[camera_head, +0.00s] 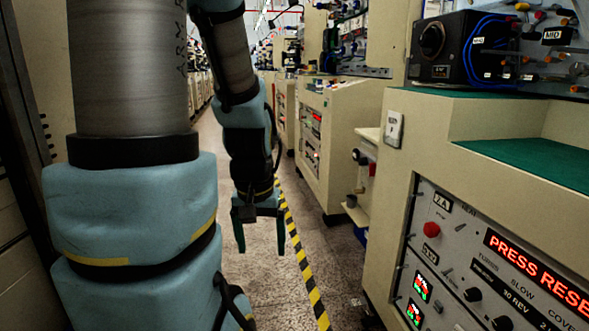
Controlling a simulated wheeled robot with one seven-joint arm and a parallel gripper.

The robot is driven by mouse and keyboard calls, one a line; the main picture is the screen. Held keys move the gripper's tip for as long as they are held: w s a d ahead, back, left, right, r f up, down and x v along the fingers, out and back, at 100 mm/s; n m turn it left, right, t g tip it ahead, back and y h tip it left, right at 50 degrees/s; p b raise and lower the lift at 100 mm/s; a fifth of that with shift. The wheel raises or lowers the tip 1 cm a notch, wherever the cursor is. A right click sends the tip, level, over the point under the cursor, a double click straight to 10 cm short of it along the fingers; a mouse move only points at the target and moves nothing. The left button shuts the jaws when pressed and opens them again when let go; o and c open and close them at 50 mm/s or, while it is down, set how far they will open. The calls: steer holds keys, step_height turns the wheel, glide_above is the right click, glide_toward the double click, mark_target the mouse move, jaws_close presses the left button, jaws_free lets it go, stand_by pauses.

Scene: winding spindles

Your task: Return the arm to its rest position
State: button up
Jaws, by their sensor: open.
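My arm hangs folded in the left half of the head view, with thick blue joints and grey links. My gripper (260,238) points down over the aisle floor at the picture's middle. Its two green fingers are spread apart with nothing between them. It is clear of the machines on the right and appears to touch nothing.
A beige machine (405,138) with a green-topped shelf and a red lit display (538,275) stands close on the right. More machines (340,135) line the aisle behind it. A yellow-black floor stripe (303,265) runs along the aisle. Dark cabinets stand at far left.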

step_height(320, 180, up, 17)
steer(key=p, duration=1.5)
steer(key=shift+r, duration=0.2)
stand_by(0.5)
